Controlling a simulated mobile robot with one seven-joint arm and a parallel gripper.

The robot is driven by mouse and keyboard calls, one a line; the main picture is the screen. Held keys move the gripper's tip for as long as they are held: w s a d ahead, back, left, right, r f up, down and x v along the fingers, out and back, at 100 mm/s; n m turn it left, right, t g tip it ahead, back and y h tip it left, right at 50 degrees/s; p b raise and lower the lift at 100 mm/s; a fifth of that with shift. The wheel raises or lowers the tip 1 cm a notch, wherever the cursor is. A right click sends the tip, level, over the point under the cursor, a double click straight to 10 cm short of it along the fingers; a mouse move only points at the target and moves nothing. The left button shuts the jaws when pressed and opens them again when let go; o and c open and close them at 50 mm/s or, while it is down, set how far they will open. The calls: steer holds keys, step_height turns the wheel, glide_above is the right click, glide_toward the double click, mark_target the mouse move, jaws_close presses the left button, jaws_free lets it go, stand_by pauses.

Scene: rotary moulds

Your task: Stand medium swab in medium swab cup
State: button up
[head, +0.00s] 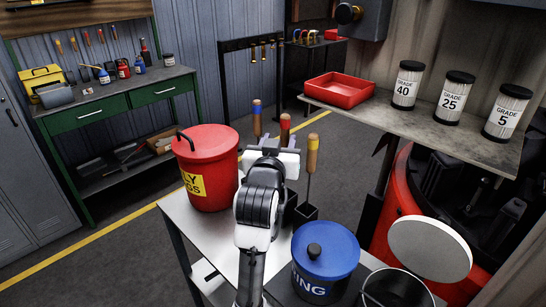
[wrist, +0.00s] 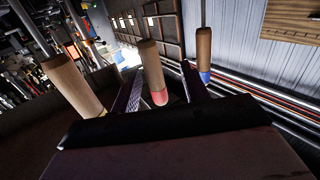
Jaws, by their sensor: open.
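Three wooden-handled swabs stand upright: blue-banded (head: 257,115), red-banded (head: 284,126) and yellow-banded (head: 312,152). No label shows which is medium. The yellow-banded one has a thin shaft going down into a square black cup (head: 306,212). A second black cup (head: 291,206) is partly hidden by my gripper (head: 279,144). My gripper is open, just in front of the red-banded swab. In the wrist view the red-tipped handle (wrist: 152,72) appears between the two fingers, contact unclear.
A red lidded bin (head: 210,165) stands left of my arm on the bench (head: 180,208). A blue lidded can (head: 325,252) and an open dark bin (head: 395,290) stand at the front right. A shelf (head: 435,130) with a red tray (head: 339,90) and grade canisters (head: 452,97) is right.

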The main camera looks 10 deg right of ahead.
steer(key=b+v, duration=1.2)
steer(key=b, duration=0.2)
steer(key=shift+s+b, duration=0.35)
steer(key=shift+b, duration=0.05)
steer(key=shift+a, duration=0.15)
